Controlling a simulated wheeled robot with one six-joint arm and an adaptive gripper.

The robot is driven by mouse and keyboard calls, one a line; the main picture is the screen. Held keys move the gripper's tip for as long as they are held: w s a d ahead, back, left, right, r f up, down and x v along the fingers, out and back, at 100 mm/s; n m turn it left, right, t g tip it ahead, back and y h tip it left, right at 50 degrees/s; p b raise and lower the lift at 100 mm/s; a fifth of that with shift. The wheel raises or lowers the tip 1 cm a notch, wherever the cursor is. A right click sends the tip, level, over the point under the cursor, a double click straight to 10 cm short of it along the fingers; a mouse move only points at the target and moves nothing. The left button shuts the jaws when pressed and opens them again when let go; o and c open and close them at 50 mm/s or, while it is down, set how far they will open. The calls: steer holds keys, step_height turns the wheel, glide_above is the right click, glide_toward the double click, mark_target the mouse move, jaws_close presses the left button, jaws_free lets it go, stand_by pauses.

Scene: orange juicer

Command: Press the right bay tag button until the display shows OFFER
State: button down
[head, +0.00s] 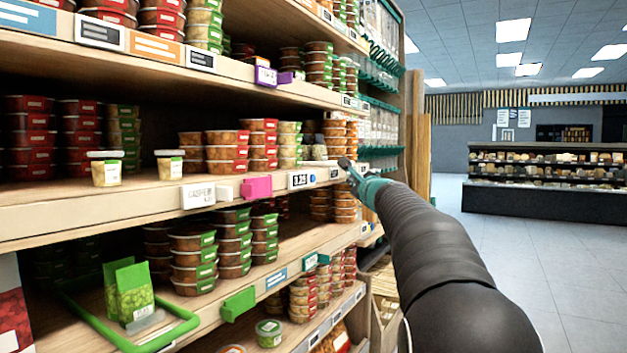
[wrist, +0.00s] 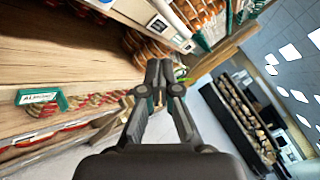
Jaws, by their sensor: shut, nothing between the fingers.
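In the head view, an electronic shelf tag (head: 301,180) with a dark-on-white display, which seems to read a price, sits on the middle shelf's edge. A smaller tag (head: 335,173) is right of it, close below my gripper. I cannot tell which is the right bay tag, and no button is clear. My gripper (head: 345,163) is shut and empty, in front of the shelf edge near its right end. In the wrist view my gripper (wrist: 159,64) has its fingertips together, with a white tag (wrist: 158,24) beyond them. Contact with a tag cannot be made out.
A pink tag (head: 256,187) and a white CASHEW tag (head: 198,195) are farther left on the same edge. Two small jars (head: 105,169) stand near that edge. Open floor (head: 560,270) lies right of the shelf.

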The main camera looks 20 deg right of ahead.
steer(key=w+a+p, duration=0.1)
steer(key=w+a, duration=0.4)
steer(key=w, duration=0.2)
steer(key=shift+a, duration=0.25)
steer(key=shift+w+a, duration=0.1)
stand_by(1.4)
steer(key=shift+w+a, duration=0.2)
steer(key=shift+w+a, duration=0.2)
steer(key=shift+w, duration=0.15)
stand_by(1.0)
steer(key=shift+s, duration=0.1)
steer(key=shift+s+d, duration=0.5)
steer(key=shift+s, duration=0.1)
stand_by(0.4)
steer(key=shift+s+d+b, duration=0.35)
steer(key=shift+s+d, duration=0.4)
steer(key=shift+s, duration=0.25)
steer(key=shift+s+d+b, duration=0.3)
steer(key=shift+s+d, duration=0.45)
steer(key=shift+s, duration=0.2)
